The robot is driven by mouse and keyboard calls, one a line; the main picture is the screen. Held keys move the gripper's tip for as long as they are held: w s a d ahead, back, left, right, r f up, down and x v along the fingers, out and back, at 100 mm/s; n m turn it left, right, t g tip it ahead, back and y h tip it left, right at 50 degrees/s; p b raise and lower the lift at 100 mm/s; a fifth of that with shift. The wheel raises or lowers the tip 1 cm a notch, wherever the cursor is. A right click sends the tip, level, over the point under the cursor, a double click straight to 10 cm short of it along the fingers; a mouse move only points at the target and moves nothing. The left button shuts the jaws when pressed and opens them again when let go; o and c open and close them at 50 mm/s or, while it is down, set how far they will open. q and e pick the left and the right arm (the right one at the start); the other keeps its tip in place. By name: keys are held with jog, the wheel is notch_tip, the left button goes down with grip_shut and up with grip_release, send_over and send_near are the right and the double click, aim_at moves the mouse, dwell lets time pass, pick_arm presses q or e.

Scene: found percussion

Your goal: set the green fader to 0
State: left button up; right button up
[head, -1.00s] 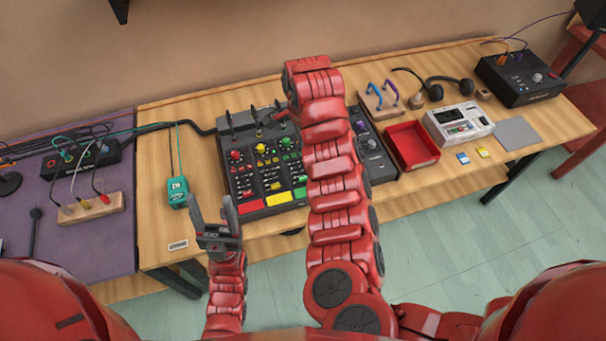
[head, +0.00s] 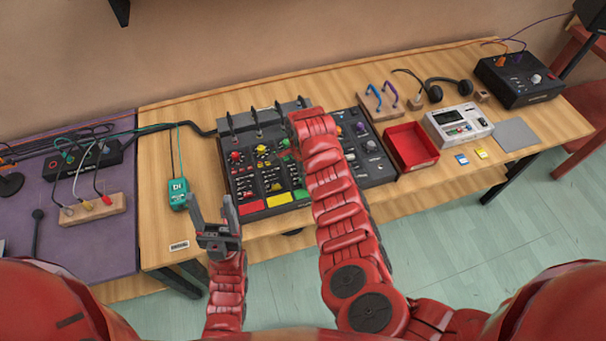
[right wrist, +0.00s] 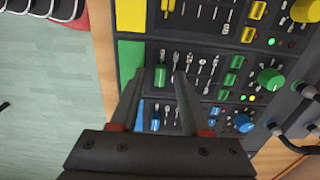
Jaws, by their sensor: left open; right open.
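The green fader (right wrist: 160,76) is a small green cap in the right wrist view, low in its slot near the green pad (right wrist: 130,59). The mixer (head: 231,184) is a dark panel on the table with red, yellow, green and blue sections. My right gripper (right wrist: 158,78) is open over it, with one fingertip on each side of the green cap; I cannot tell whether they touch it. In the head view my right arm hides that gripper and the fader.
A green box (head: 177,194) lies left of the mixer. A red tray (head: 411,147) and a white device (head: 458,124) stand to its right. Cables plug into the mixer's back edge. A blue fader (right wrist: 155,123) is close beside the green one.

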grip_shut()
dwell(1.4)
